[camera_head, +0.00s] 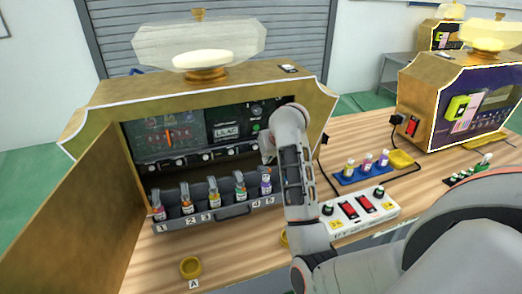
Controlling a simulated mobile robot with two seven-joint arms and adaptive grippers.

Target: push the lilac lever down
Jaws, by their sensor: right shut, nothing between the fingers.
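The perfume machine (100,100) stands on the table with its front opened and a row of small dark levers or nozzles (206,157) inside. A small screen above the row reads LILAC (227,131). I cannot make out a lilac colour on any lever. My right gripper (266,155) is shut and empty at the right end of the row, above the rightmost bottle. My right arm hides the machine's right side, and I cannot tell whether the gripper touches a lever. My left gripper is not in view.
A grey rack (205,222) below holds several numbered bottles. An open door panel (85,230) stands at left. At right are a white switch box (358,213), a blue tray (345,179) and a second machine (470,100).

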